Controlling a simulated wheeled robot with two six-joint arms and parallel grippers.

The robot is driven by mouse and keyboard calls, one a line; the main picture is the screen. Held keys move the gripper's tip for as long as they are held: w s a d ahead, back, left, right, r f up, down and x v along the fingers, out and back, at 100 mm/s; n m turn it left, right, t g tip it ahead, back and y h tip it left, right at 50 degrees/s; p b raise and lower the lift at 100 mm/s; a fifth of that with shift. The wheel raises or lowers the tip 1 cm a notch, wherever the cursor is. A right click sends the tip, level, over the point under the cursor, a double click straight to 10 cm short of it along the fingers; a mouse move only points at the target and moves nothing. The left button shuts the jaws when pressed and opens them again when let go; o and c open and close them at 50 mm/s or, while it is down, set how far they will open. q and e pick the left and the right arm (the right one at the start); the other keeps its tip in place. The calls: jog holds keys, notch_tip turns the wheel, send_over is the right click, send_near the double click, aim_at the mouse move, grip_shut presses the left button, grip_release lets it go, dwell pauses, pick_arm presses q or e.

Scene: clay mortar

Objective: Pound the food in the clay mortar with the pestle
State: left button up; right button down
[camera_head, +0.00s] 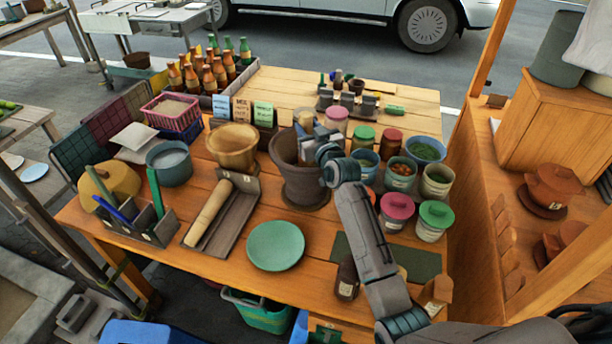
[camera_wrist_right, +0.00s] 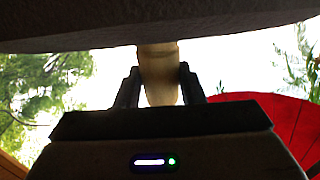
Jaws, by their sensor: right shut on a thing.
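The dark clay mortar (camera_head: 293,178) stands on the wooden table, just right of the middle. My right gripper (camera_wrist_right: 160,88) is shut on a pale wooden pestle (camera_wrist_right: 160,70). In the head view that gripper is over the mortar, and its arm covers part of the mortar's right side. In the wrist view the pestle's far end passes behind a dark surface (camera_wrist_right: 150,22), likely the mortar's rim. The food inside the mortar is hidden. My left gripper is not in view.
A wooden cylinder (camera_head: 208,215) lies in a grey tray left of the mortar. A green plate (camera_head: 275,246) lies in front. A wooden bowl (camera_head: 232,147) stands behind left. Several lidded jars (camera_head: 397,206) crowd the right. Bottles (camera_head: 208,76) stand at the back left.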

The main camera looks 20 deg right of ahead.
jog(key=shift+s+a+f, duration=0.1)
jog(key=shift+f, duration=0.4)
